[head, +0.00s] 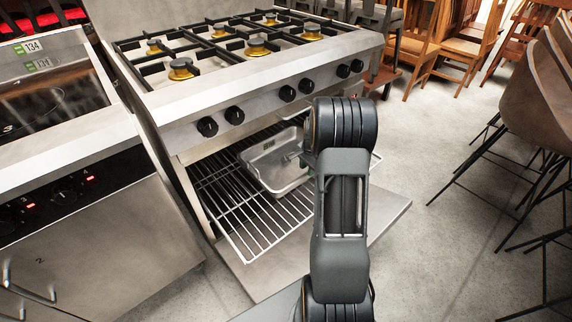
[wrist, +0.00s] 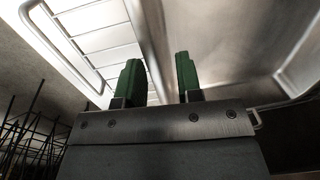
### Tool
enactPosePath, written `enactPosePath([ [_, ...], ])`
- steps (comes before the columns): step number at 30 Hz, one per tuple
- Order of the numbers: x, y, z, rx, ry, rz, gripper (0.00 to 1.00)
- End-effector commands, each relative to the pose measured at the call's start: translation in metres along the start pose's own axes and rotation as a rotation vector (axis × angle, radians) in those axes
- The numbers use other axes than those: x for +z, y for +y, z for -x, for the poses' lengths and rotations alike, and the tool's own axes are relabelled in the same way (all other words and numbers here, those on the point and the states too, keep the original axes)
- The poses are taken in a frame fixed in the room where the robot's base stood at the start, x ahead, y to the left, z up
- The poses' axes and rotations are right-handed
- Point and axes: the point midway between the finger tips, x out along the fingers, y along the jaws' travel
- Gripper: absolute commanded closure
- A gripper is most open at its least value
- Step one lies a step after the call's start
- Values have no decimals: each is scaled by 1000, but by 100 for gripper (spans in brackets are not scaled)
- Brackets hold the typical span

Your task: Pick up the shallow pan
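The shallow pan (head: 262,168) is a silver rectangular metal tray on the pulled-out wire rack of the open oven. Its right part is hidden behind my arm in the head view. In the wrist view the pan (wrist: 225,40) fills the upper right, with its wall edge running down toward the gap between my fingers. My gripper (wrist: 159,80) has two green fingers, spaced apart and open. The pan's edge lines up with the gap; I cannot tell whether either finger touches it. In the head view my gripper is mostly hidden by my arm.
The wire rack (head: 257,222) extends over the lowered oven door (head: 245,277). The stove front with knobs (head: 222,124) overhangs the oven opening. A second steel appliance (head: 95,235) stands at left. Chairs (head: 440,45) and stools (head: 540,90) stand right; the floor (head: 440,240) between is clear.

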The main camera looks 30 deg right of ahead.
Motion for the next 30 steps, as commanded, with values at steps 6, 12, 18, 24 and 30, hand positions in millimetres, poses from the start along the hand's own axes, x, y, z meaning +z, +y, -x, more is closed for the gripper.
enactPosePath([
  [6, 0, 0, -9, 1, -1, 1, 67],
  [12, 1, 0, -36, 2, -2, 1, 67],
  [18, 0, 0, -57, 1, -1, 1, 67],
  [24, 0, 0, -56, 0, 0, 1, 67],
  [30, 0, 0, -56, 0, 0, 1, 84],
])
